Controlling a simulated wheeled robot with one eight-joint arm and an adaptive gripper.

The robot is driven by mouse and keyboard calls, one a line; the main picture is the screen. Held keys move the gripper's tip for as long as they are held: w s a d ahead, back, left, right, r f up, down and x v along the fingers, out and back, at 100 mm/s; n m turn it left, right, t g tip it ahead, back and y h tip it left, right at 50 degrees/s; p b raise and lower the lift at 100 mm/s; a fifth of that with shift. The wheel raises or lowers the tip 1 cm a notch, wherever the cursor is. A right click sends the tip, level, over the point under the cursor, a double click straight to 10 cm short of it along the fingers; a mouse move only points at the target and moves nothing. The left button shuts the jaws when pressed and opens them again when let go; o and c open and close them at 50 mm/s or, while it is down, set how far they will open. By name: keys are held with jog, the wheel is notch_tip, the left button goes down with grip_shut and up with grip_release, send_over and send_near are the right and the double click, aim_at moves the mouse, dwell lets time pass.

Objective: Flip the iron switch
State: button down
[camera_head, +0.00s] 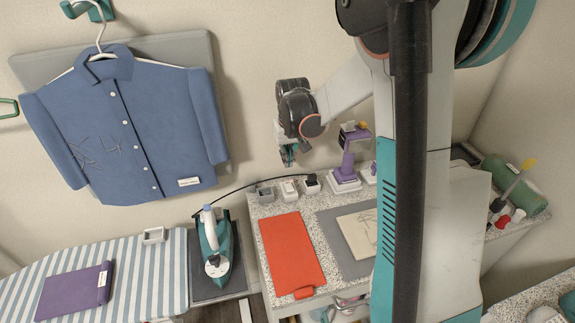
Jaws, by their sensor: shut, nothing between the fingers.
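A teal and white iron (216,245) stands on a dark pad at the right end of the striped ironing board. A black cord runs from it to a small white box with a black top (312,186) at the back of the speckled counter. A white box (289,190) and a grey box (265,194) sit in a row to its left. I cannot tell for sure which one is the iron switch, and no switch position is readable. My gripper (289,158) points down above this row, shut and empty, apart from the boxes.
A purple and white device (346,165) stands close to the right of the boxes. A red folded cloth (291,251) and a grey mat (333,228) lie in front. A blue shirt (126,125) hangs at left. My arm hides part of the right counter.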

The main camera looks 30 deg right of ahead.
jog(key=w+p+v, duration=0.1)
jog(key=v, duration=0.5)
jog(key=shift+s, duration=0.3)
